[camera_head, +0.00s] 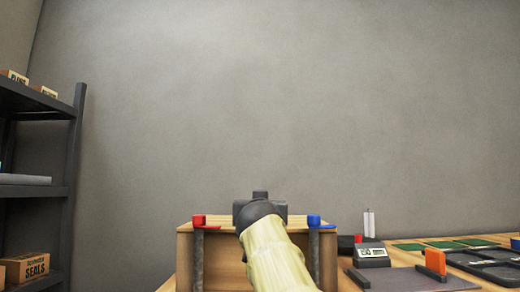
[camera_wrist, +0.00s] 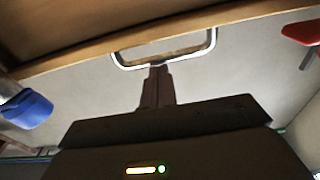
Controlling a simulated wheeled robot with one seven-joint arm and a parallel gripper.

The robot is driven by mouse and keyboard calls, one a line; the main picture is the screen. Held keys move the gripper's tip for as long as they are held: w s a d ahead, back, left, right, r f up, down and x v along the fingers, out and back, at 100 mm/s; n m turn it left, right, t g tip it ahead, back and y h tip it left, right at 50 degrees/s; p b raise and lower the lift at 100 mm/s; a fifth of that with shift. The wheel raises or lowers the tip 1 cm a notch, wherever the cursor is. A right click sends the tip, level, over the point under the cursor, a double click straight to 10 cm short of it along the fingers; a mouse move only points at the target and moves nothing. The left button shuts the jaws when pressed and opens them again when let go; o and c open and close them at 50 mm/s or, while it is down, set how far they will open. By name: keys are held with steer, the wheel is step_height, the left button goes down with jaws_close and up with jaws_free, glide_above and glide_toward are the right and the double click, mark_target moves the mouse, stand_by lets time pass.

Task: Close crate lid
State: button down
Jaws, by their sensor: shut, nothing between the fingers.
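The wooden crate (camera_head: 185,252) stands on the table at bottom centre of the head view, mostly hidden by my arm. I cannot tell from this view how far its lid is open. A wooden edge (camera_wrist: 70,62) with a metal loop handle (camera_wrist: 196,56) crosses the top of the wrist view. My gripper (camera_head: 260,194) is above the crate's top edge. Its fingers (camera_wrist: 158,70) are shut and empty, with the tips right by the handle's bar; I cannot tell whether they touch.
A red-capped post (camera_head: 198,220) and a blue-capped post (camera_head: 314,220) flank the crate. A scale-like device (camera_head: 371,254), an orange block (camera_head: 435,262) and a dark tray (camera_head: 490,262) lie to the right. A shelf (camera_head: 72,150) stands at left.

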steer(key=shift+a+f+g, duration=0.15)
steer(key=shift+a+f, duration=0.05)
steer(key=shift+f, duration=0.3)
steer(key=shift+a+f+g, duration=0.15)
steer(key=shift+f, duration=0.3)
steer(key=r+p, duration=0.2)
steer(key=r, duration=0.1)
steer(key=r+p, duration=0.1)
steer(key=r, duration=0.1)
steer(key=shift+s+d+r, duration=0.15)
steer(key=shift+s+d, duration=0.1)
steer(key=shift+s, duration=0.15)
steer(key=s+f+b, duration=0.5)
steer(key=s+b, duration=0.3)
steer(key=s, duration=0.1)
steer(key=shift+d+r, duration=0.1)
